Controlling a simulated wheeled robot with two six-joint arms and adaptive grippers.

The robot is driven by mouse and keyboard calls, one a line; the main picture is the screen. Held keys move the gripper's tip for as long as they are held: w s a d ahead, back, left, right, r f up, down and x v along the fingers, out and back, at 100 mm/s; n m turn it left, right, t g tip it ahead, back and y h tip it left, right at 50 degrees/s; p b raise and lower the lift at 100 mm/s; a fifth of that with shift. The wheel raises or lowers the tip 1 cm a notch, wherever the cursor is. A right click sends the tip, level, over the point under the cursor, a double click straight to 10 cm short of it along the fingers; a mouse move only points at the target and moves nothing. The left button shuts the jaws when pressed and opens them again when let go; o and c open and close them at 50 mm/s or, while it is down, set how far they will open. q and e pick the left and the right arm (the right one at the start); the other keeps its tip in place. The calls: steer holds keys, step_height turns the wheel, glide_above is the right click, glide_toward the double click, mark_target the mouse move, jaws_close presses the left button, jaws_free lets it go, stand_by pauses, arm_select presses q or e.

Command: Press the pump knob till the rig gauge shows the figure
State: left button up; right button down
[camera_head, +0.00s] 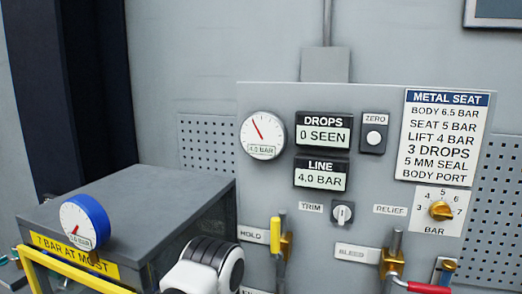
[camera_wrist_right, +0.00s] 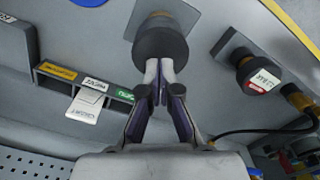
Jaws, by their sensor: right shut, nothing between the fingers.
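A round white gauge (camera_head: 263,136) on the grey panel reads 4.0 BAR. A blue-rimmed gauge (camera_head: 85,222) stands on the grey box at the left, its small readout hard to make out. In the right wrist view a dark round knob (camera_wrist_right: 161,48) is fixed to a square plate. My right gripper (camera_wrist_right: 158,68) is shut and empty, its tips at the knob's near edge; I cannot tell if they press it. I cannot tell which gauge is the rig's. My left gripper is not in view.
The LINE display (camera_head: 321,175) reads 4.0 BAR and DROPS (camera_head: 323,131) reads 0 SEEN. A METAL SEAT card (camera_head: 444,138) lists pressures. A yellow rail (camera_head: 70,272) edges the box. Another dark knob (camera_wrist_right: 259,72) and a label rack (camera_wrist_right: 85,82) flank my right gripper.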

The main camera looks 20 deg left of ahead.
stand_by(0.3)
steer(key=shift+f+b, duration=2.6)
steer(key=shift+f, duration=0.9)
step_height(320, 180, up, 7)
steer(key=p, duration=0.6)
steer(key=shift+r, duration=0.1)
steer(key=shift+f, duration=0.25)
steer(key=shift+f+b, duration=2.6)
steer(key=shift+f, duration=0.8)
step_height(320, 180, up, 5)
steer(key=p, duration=0.4)
steer(key=shift+f, duration=0.1)
steer(key=shift+r+p, duration=0.7)
steer(key=shift+r, duration=0.5)
